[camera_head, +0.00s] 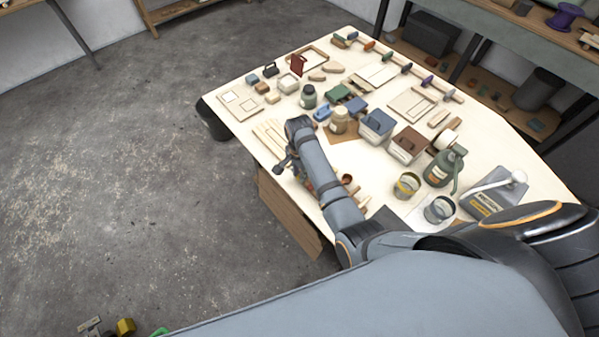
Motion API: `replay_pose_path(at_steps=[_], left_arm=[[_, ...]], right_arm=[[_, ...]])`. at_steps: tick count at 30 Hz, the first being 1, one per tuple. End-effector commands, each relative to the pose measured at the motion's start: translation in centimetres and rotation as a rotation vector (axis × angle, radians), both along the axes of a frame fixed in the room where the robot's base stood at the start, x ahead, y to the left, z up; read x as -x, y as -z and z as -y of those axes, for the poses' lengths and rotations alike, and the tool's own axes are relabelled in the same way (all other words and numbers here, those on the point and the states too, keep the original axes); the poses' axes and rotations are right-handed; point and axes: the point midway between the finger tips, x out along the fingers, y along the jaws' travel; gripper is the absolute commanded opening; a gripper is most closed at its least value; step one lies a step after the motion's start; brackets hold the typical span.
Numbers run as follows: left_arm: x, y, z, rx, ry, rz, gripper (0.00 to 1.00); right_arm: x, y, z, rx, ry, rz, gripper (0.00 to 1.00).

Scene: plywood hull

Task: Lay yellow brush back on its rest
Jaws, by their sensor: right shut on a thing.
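My right gripper (284,164) hangs from the bent wrist over the left front edge of the table (372,155), beside some pale wooden slats (268,134). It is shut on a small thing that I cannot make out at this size. I cannot pick out the yellow brush or its rest for certain. Small brown wooden pieces (347,180) lie just right of my right forearm, which partly hides that part of the table. A can with a yellow band (406,186) stands further right. My left gripper is not in view.
A grey can (439,209), a green bottle (444,166) and a grey machine with a lever (494,194) crowd the right side. Blue (376,126) and brown (407,144) boxes stand mid-table. Small blocks and trays fill the far part.

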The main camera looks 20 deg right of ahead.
Motion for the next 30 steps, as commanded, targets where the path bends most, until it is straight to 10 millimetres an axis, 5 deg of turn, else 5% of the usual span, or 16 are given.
replay_pose_path(at_steps=[2, 3, 9, 20, 30], left_arm=[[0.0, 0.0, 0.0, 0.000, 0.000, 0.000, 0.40], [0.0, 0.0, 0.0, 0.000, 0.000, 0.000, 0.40], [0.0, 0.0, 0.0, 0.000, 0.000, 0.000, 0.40], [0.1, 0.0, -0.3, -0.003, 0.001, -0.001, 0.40], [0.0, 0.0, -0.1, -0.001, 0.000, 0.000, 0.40]], right_arm=[[0.0, 0.0, 0.0, 0.000, 0.000, 0.000, 0.00], [0.0, 0.0, 0.0, 0.000, 0.000, 0.000, 0.21], [0.0, 0.0, 0.0, 0.000, 0.000, 0.000, 0.46], [-0.1, -0.7, 0.0, 0.000, 0.000, 0.001, 0.46], [-0.1, -8.3, 0.0, -0.001, 0.000, 0.004, 0.46]])
